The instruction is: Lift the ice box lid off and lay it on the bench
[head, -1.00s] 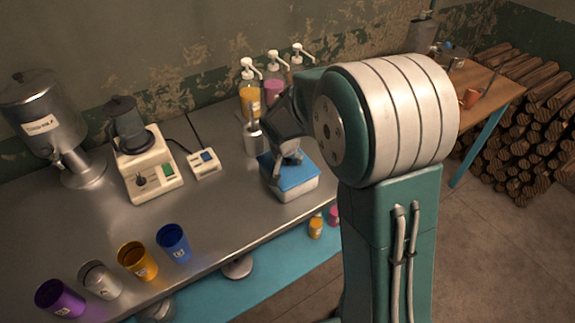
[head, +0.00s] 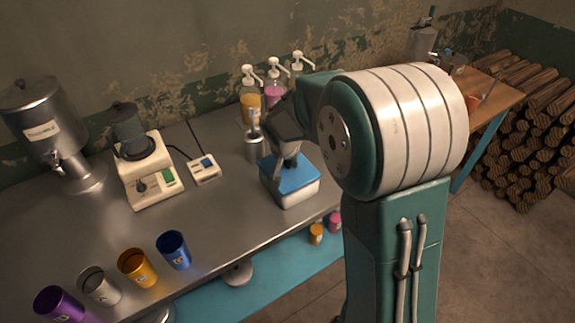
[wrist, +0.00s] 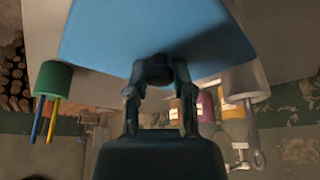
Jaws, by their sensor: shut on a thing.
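The ice box (head: 294,197) is a pale box near the front edge of the metal bench (head: 225,225). Its blue lid (head: 300,178) is over the top of the box; I cannot tell whether there is a gap between them. My gripper (head: 288,158) comes down onto the lid from above, partly hidden behind my arm. In the wrist view, the fingers of my gripper (wrist: 160,75) are shut on the dark knob (wrist: 160,70) in the middle of the blue lid (wrist: 150,30).
Pump bottles (head: 272,88) and a metal container (head: 254,146) stand behind the box. A blender (head: 145,165), a small switch box (head: 204,168) and a steel dispenser (head: 50,130) are to the left. Several cups (head: 137,268) line the front left. Bench to the box's left is clear.

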